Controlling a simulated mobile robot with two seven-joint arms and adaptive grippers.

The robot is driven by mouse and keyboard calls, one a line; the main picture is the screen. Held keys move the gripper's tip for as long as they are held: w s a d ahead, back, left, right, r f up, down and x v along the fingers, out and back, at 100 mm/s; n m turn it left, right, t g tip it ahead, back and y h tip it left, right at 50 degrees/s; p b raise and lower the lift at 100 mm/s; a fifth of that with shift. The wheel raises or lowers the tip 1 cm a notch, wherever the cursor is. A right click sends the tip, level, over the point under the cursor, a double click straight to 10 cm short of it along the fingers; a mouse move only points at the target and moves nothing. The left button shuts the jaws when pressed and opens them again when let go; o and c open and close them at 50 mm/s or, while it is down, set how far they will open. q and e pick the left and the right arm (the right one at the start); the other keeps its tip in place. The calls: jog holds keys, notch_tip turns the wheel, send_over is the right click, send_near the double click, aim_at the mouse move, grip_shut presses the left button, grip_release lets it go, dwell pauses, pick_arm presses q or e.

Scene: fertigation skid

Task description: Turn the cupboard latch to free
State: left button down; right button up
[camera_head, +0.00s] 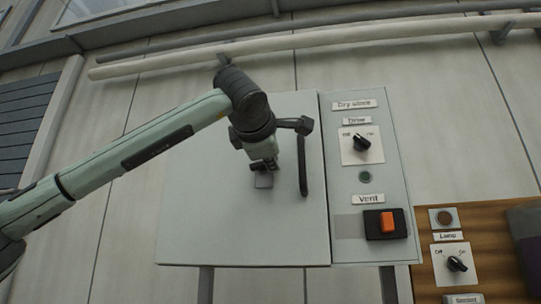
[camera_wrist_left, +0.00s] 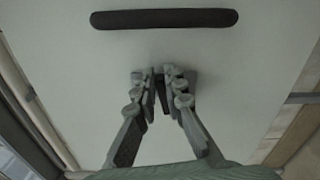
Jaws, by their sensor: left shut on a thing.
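The cupboard door (camera_head: 215,225) is a pale grey-green panel, and it looks closed. The latch (camera_head: 264,181) shows as a small grey plate on the door, just below my left gripper (camera_head: 263,164). In the left wrist view, the fingers of my left gripper (camera_wrist_left: 161,84) are closed around the latch's dark narrow knob. A bit of the grey latch plate (camera_wrist_left: 193,80) shows beside the fingers. The fingers hide most of the latch, so I cannot tell its exact angle. My right gripper is not in view.
A dark bar handle (camera_head: 303,166) stands upright on the door, right of my gripper; it also shows in the left wrist view (camera_wrist_left: 165,18). Farther right are a Drive knob (camera_head: 362,143), an orange Vent switch (camera_head: 388,222) and a Lamp knob (camera_head: 457,263). Pipes (camera_head: 300,41) run above.

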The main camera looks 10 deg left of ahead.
pick_arm(q)
jog(key=shift+f+m, duration=0.3)
jog(key=shift+m, duration=0.9)
jog(key=c, duration=1.6)
grip_release()
jog(key=s, duration=1.2)
